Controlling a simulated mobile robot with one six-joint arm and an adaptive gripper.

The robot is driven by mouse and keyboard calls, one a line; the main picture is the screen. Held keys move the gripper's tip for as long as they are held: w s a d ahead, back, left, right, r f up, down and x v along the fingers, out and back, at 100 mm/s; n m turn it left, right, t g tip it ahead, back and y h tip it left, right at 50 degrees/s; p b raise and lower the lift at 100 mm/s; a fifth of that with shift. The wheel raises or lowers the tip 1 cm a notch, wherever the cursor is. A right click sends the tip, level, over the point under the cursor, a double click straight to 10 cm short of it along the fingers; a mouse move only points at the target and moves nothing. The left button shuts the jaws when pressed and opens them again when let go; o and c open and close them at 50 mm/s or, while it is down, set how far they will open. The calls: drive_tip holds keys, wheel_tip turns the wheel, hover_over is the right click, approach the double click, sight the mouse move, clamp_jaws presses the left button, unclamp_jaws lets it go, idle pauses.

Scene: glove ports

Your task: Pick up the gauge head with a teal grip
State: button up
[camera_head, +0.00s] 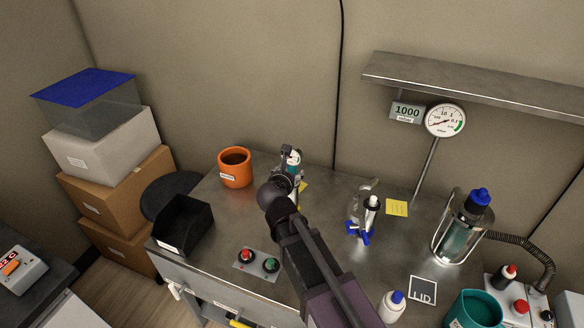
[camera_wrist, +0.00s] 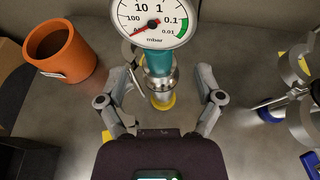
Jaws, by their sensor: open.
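The gauge head (camera_wrist: 160,64) stands upright on the metal bench in the wrist view. It has a white round dial marked mbar at its top, a teal grip below it, then a silver body and a yellow foot. In the head view the gauge head (camera_head: 293,158) is partly hidden behind my gripper (camera_head: 284,182). In the wrist view my gripper (camera_wrist: 161,84) is open, its two fingers apart on the left and right of the gauge head's body.
An orange pot (camera_head: 235,168) stands left of the gauge head, near a black bin (camera_head: 183,226). A clamp-like glass and metal piece with blue parts (camera_head: 364,212) stands to the right. A wall shelf (camera_head: 470,84) overhangs the back right.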

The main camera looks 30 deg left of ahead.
sight(291, 168)
drive_tip(key=shift+b+x, duration=0.85)
drive_tip(key=shift+x, duration=1.65)
drive_tip(key=shift+a, duration=0.1)
clamp_jaws()
